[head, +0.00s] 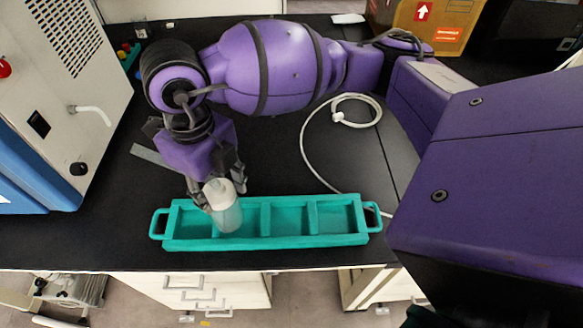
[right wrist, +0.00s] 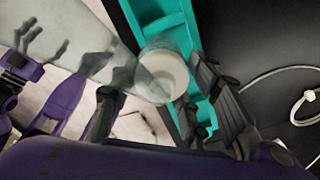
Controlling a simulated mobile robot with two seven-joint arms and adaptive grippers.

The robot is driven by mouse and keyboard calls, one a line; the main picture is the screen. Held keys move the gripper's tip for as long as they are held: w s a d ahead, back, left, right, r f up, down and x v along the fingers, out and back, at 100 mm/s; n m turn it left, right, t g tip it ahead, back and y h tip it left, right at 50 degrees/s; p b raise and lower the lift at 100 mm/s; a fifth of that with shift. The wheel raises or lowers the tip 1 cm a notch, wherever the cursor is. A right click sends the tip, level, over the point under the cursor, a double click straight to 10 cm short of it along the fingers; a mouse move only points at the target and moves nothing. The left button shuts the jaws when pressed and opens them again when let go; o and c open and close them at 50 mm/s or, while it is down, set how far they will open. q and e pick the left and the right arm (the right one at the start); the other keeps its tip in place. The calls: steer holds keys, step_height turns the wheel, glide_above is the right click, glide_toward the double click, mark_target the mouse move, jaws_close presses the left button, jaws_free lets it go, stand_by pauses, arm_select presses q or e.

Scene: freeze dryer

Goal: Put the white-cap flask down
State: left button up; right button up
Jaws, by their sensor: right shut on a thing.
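The white-cap flask (head: 228,218), a translucent bottle with a pale cap, is upright or slightly tilted over the left half of the teal tray (head: 290,242). My right gripper (head: 221,193) is shut on the flask near its cap, one finger on each side. In the right wrist view the round cap (right wrist: 165,74) shows between the dark fingers (right wrist: 158,103), and the teal tray (right wrist: 152,14) lies behind it. The flask's base is hidden against the compartments, so I cannot tell whether it touches the tray's floor. My left gripper does not show clearly in either view.
The tray's right compartments look empty. The tray lies near the black bench's front edge, above white drawers (head: 190,290). A white cable (head: 303,140) loops behind it. A white and blue machine (head: 75,70) stands left, and a cardboard box (head: 430,25) stands at the back.

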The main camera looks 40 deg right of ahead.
mark_target(226, 183)
steer(key=d+f, duration=0.2)
steer(key=shift+w+d+f, duration=0.1)
steer(key=shift+w+f, duration=0.05)
steer(key=shift+f, duration=0.25)
steer(key=f, duration=0.3)
steer(key=shift+w+d+f, duration=0.1)
steer(key=shift+d+f, duration=0.15)
steer(key=shift+f, duration=0.05)
steer(key=o, duration=1.3)
steer(key=shift+o, duration=0.2)
step_height(226, 183, up, 12)
steer(key=shift+r, duration=0.15)
